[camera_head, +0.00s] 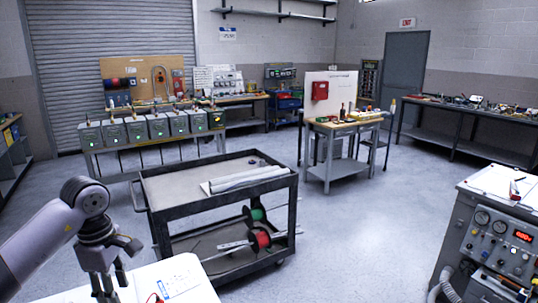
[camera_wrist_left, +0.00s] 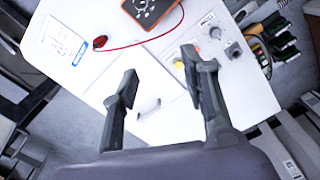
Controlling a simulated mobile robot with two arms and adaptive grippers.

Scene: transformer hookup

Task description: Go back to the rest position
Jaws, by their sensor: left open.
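My left gripper (camera_head: 108,280) is at the lower left of the head view, pointing down over the near edge of a white-topped surface (camera_head: 200,289). In the left wrist view its two fingers (camera_wrist_left: 158,88) stand wide apart with nothing between them. Below them lies the white top (camera_wrist_left: 105,95), with a dark meter with an orange edge (camera_wrist_left: 150,8), a red lead (camera_wrist_left: 145,40) and a printed card (camera_wrist_left: 60,42). My right gripper does not show.
A black two-shelf cart (camera_head: 220,205) stands just beyond, with cable spools (camera_head: 262,239) on its lower shelf. Grey transformer boxes (camera_head: 135,131) line a bench behind it. A test console (camera_head: 495,240) stands at the right. The floor (camera_head: 355,230) between cart and console is clear.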

